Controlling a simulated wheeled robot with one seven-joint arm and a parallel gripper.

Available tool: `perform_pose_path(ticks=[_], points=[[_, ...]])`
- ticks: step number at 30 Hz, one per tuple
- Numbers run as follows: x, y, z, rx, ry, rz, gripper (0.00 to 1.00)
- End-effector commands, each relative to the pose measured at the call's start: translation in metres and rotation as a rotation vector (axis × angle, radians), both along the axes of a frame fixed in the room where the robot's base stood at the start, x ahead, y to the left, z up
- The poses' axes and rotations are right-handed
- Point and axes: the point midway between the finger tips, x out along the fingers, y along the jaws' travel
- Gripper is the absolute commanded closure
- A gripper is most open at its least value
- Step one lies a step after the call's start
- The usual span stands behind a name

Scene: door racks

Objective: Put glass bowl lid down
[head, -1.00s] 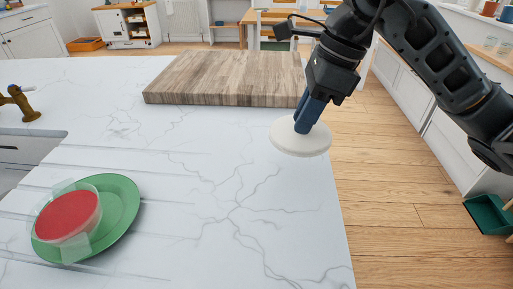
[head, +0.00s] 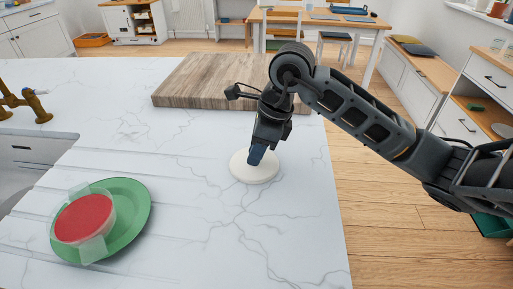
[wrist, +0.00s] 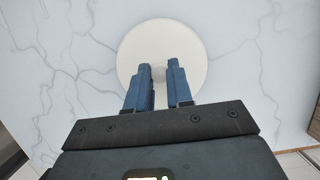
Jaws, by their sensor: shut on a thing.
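The lid is a white, round disc (head: 254,168) at or just above the marble counter, right of the green plate. In the wrist view the lid (wrist: 188,45) fills the top middle, with a small knob between the fingers. My gripper (head: 256,156) is above the lid with its blue fingers shut on the knob; the fingers also show in the wrist view (wrist: 159,75). A glass bowl (head: 85,222) with red contents sits on the green plate (head: 137,208) at the left. I cannot tell whether the lid touches the counter.
A wooden board (head: 215,82) lies at the back of the marble counter (head: 200,250). A brass faucet (head: 24,104) and sink are at the left. The counter's right edge is close to the lid. The counter in front of the lid is clear.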

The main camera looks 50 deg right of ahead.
Motion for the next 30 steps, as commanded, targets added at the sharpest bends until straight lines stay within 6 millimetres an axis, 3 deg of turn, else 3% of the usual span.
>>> perform_pose_path(ticks=[13, 14, 21, 30], points=[[-0.0002, -0.0002, -0.0058, -0.001, -0.001, 0.001, 1.00], [-0.0001, -0.0002, -0.0053, -0.001, -0.001, 0.001, 0.78], [-0.0002, -0.0001, -0.0043, -0.001, -0.001, 0.001, 0.55], [-0.0002, 0.0000, -0.0027, 0.000, 0.000, 0.001, 0.54]])
